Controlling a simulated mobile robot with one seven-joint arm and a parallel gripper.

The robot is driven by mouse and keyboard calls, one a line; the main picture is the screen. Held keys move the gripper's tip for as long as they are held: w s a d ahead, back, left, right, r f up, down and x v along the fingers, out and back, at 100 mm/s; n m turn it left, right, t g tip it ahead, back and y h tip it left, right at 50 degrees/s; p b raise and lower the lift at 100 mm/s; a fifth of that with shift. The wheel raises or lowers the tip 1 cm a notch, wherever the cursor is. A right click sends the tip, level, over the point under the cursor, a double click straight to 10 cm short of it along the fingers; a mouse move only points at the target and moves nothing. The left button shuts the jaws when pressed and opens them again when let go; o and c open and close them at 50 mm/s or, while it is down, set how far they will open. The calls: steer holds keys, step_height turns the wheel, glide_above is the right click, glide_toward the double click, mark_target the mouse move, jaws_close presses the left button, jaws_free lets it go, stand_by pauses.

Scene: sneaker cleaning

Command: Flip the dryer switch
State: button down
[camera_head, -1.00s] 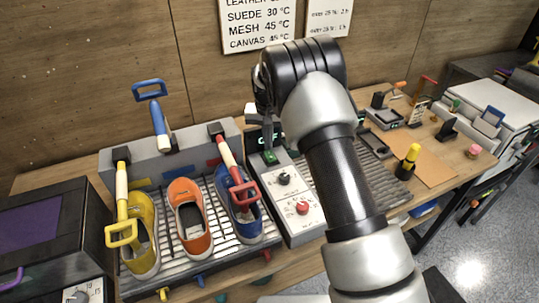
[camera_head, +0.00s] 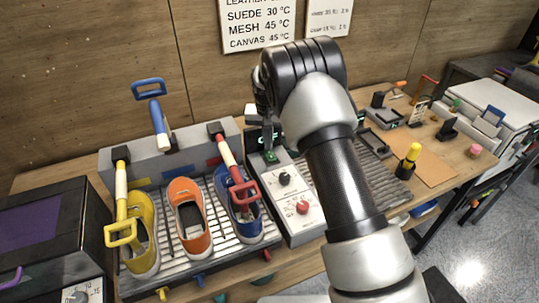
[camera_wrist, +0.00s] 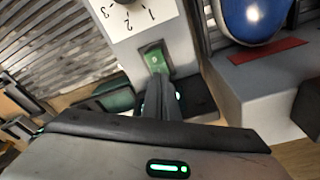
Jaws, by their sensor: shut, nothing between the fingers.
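The dryer switch (camera_head: 271,158) is a small green rocker at the back of the white-topped control panel (camera_head: 300,215). My gripper (camera_head: 268,148) is shut and empty, pointing down at the switch. In the wrist view the closed fingers (camera_wrist: 158,82) overlap the switch's near edge; I cannot tell whether they touch it.
A dark box (camera_head: 50,235) is at far left. My arm covers much of the rack at right. An orange mat (camera_head: 428,165) lies farther right.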

steer(key=shift+f+b, duration=0.35)
steer(key=shift+f, duration=0.3)
steer(key=shift+r, duration=0.2)
step_height(320, 180, up, 7)
steer(key=p, duration=0.3)
steer(key=shift+p, duration=0.35)
steer(key=shift+f, duration=0.1)
stand_by(0.3)
steer(key=s+d+r+t, duration=0.1)
steer(key=s+d+r, duration=0.3)
steer(key=s+r, duration=0.55)
steer(key=s+d+r+t, duration=0.1)
steer(key=s+d+r, duration=0.5)
steer(key=r, duration=0.7)
steer(key=s+d+t, duration=0.1)
steer(key=s, duration=1.1)
steer(key=s+d+n, duration=0.1)
steer(key=s+d, duration=0.1)
steer(key=s, duration=1)
steer(key=shift+d+r+t, duration=0.25)
steer(key=shift+r+t, duration=0.1)
steer(key=shift+t, duration=0.05)
